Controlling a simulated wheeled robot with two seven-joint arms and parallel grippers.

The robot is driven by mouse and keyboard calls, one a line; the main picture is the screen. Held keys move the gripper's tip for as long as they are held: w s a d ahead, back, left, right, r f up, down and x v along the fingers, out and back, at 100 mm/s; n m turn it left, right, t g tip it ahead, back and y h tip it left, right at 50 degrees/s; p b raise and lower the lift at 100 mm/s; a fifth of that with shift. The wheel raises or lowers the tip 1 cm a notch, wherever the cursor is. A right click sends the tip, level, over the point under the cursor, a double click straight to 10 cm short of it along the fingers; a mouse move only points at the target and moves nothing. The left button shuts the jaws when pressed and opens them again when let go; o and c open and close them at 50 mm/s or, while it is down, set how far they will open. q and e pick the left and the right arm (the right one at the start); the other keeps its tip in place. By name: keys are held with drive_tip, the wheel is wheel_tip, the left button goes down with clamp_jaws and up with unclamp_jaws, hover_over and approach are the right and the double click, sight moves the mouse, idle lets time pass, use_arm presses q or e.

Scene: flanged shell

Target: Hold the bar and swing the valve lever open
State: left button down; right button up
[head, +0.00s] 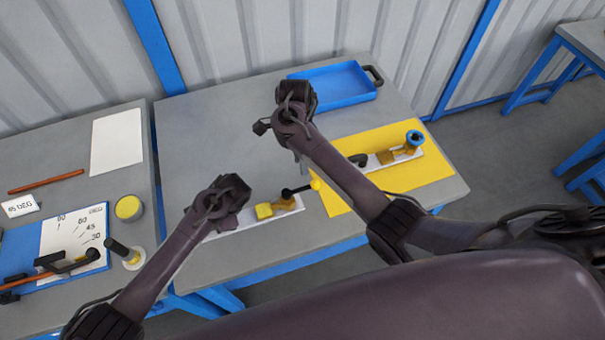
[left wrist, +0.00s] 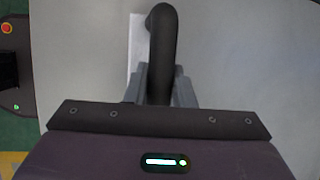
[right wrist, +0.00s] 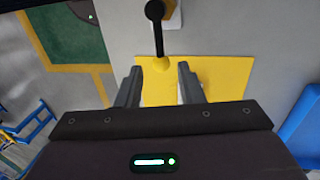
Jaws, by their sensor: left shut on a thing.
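The valve has a brass and yellow body (head: 272,209) on a white base plate (head: 240,219) at the table's front. Its black lever (head: 298,190) points right and ends in a yellow knob (head: 315,185). The lever also shows in the right wrist view (right wrist: 158,38). My left gripper (head: 230,200) is shut on the black bar (left wrist: 161,50), which stands between its fingers in the left wrist view. The bar is hidden by the hand in the head view. My right gripper (right wrist: 158,82) is open and empty, its fingers apart near the knob; the right arm (head: 335,175) covers part of the table.
A yellow mat (head: 430,170) on the right carries another fitting with a blue ring (head: 414,138). A blue tray (head: 335,83) stands at the back. The left table holds an angle chart (head: 75,235) and a round yellow-topped pot (head: 128,207). The table's middle left is clear.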

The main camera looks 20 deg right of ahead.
drive_tip(key=shift+w+r, duration=0.15)
drive_tip(key=shift+r, duration=0.7)
drive_tip(key=shift+w+r, duration=0.15)
drive_tip(key=shift+r, duration=0.7)
use_arm(q)
drive_tip(key=c, duration=1.1)
unclamp_jaws()
drive_tip(key=shift+c, duration=0.2)
